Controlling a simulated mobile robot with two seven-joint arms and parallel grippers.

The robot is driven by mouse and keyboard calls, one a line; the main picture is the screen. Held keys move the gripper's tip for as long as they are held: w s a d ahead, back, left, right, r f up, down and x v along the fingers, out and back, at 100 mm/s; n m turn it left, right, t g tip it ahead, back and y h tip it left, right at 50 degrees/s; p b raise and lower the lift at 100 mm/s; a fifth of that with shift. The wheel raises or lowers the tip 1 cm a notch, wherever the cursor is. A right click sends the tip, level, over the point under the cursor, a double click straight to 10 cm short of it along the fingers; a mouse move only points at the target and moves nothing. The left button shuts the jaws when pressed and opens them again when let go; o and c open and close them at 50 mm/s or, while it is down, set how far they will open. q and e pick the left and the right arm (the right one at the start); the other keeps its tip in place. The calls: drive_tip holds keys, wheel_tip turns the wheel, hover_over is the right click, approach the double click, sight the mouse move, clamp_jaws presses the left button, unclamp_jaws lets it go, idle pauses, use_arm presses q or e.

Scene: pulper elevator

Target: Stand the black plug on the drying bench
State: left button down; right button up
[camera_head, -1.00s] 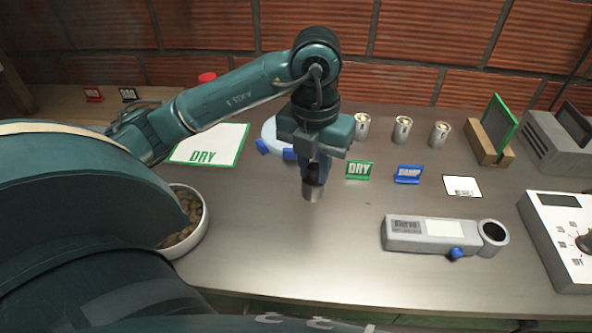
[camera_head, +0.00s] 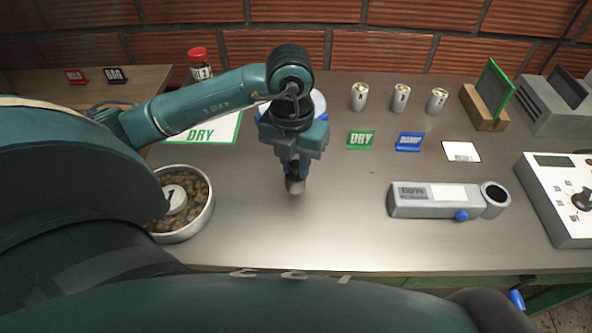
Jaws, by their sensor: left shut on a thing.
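My left gripper (camera_head: 296,175) points down over the middle of the grey bench top, shut on a small metal cylinder (camera_head: 295,187). Its lower part is silvery and its upper part looks dark, largely hidden by the fingers. I cannot tell surely whether it is the black plug, or whether it touches the bench. A white board marked DRY with a green border (camera_head: 205,134) lies to the left, partly behind my arm. A green DRY sign (camera_head: 361,140) stands to the right, beside a blue sign (camera_head: 408,141). My right gripper is not in view.
Several silvery cylinders, one here (camera_head: 359,97), stand at the back. A bowl of brown beans (camera_head: 207,209) with a numbered disc is at left. A grey meter (camera_head: 425,202) lies at right. A red-capped jar (camera_head: 199,66) stands back left. The front middle is clear.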

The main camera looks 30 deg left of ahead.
sight(295, 174)
use_arm(q)
drive_tip(key=shift+f, duration=1.55)
drive_tip(key=shift+f, duration=0.1)
drive_tip(key=shift+f, duration=0.15)
drive_tip(key=c, duration=1.2)
unclamp_jaws()
drive_tip(key=shift+c, duration=0.2)
drive_tip(key=r, duration=1.2)
drive_tip(key=shift+s+a+r, duration=0.1)
drive_tip(key=shift+a+r, duration=0.15)
drive_tip(key=shift+r, duration=0.05)
